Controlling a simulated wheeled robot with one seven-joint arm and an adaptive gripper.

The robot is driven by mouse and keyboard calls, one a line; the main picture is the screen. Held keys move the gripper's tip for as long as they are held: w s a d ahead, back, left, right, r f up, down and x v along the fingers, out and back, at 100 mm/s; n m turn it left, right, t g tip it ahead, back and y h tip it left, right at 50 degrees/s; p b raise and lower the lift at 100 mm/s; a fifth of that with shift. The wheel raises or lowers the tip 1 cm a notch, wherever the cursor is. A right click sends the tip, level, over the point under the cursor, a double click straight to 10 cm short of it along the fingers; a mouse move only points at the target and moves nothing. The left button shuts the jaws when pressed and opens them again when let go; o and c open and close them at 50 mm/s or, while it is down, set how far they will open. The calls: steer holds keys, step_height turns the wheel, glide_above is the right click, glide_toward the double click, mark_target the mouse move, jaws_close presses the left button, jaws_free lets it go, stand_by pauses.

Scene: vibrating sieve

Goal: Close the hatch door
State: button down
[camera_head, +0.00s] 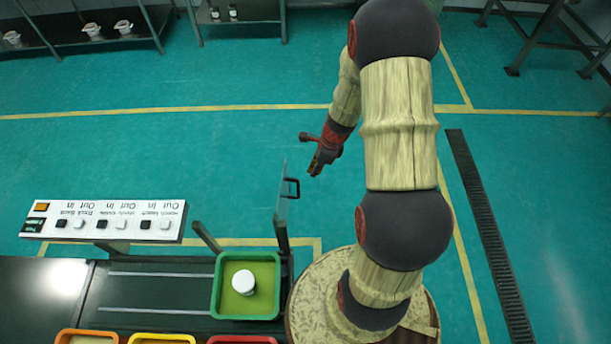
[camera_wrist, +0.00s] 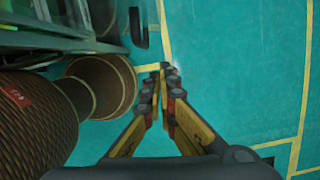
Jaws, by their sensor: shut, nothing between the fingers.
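The hatch door (camera_head: 281,208) is a thin upright panel, seen almost edge-on in the head view, left of my arm. It stands at the end of the machine, beyond the green tray. Its black handle (camera_head: 293,188) sticks out on the right side and also appears in the wrist view (camera_wrist: 138,27) near the top. My gripper (camera_head: 317,170) is shut and empty, a little to the right of the handle and apart from it. In the wrist view its fingertips (camera_wrist: 163,70) are together over the green floor, below and right of the handle.
A green tray (camera_head: 217,285) holding a white round container (camera_head: 243,282) sits on the machine left of my base. A button panel (camera_head: 105,220) is farther left. Orange, yellow and red trays line the bottom edge. The floor (camera_head: 230,150) beyond the door is clear.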

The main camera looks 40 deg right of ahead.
mark_target(297, 182)
steer(key=shift+w+a+f+b, duration=0.45)
steer(key=shift+w+a+f, duration=0.3)
steer(key=shift+f, duration=0.75)
steer(key=shift+w+a+f+b, duration=0.55)
steer(key=shift+a+f, duration=0.25)
steer(key=shift+f, duration=0.65)
steer(key=shift+w+a+f+b, duration=0.4)
steer(key=shift+w+a+f, duration=0.4)
steer(key=shift+f, duration=0.7)
